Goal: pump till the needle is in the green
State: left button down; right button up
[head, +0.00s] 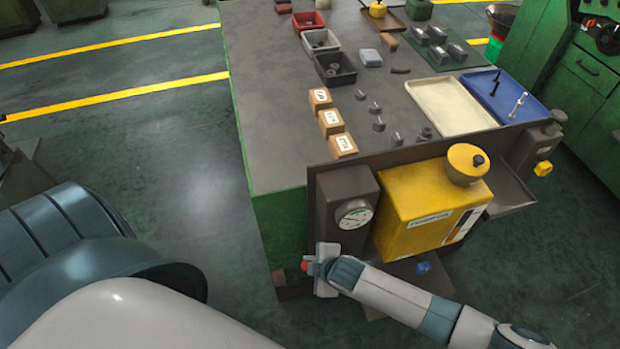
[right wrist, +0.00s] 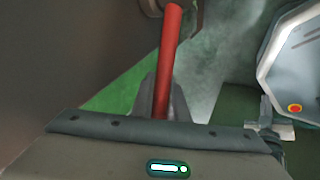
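The round white gauge (head: 355,214) is on the front of a dark grey pump housing (head: 345,187) at the bench's near edge. Its dial is small, and I cannot tell surely where the needle stands against the green. My right gripper (head: 314,268) is low in front of the housing, below the gauge. In the right wrist view a red lever handle (right wrist: 170,50) runs between the fingers of the right gripper (right wrist: 163,98), which close on it from both sides. Only a red bit of the handle shows in the head view. My left gripper is out of view.
A yellow tank (head: 410,220) with a yellow cap (head: 465,165) stands right of the housing. Behind are wooden blocks (head: 332,122), a cream tray (head: 450,106), a blue tray (head: 505,97) and bins (head: 335,68). The floor left of the bench is clear.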

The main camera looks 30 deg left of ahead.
grip_shut()
jog(key=b, duration=0.1)
jog(key=r+g+y+b, duration=0.1)
jog(key=r+g+b, duration=0.1)
jog(key=shift+w+d+r+m+y, duration=0.25)
jog(key=shift+w+d+m+y, duration=0.05)
jog(key=shift+w+m+y, duration=0.1)
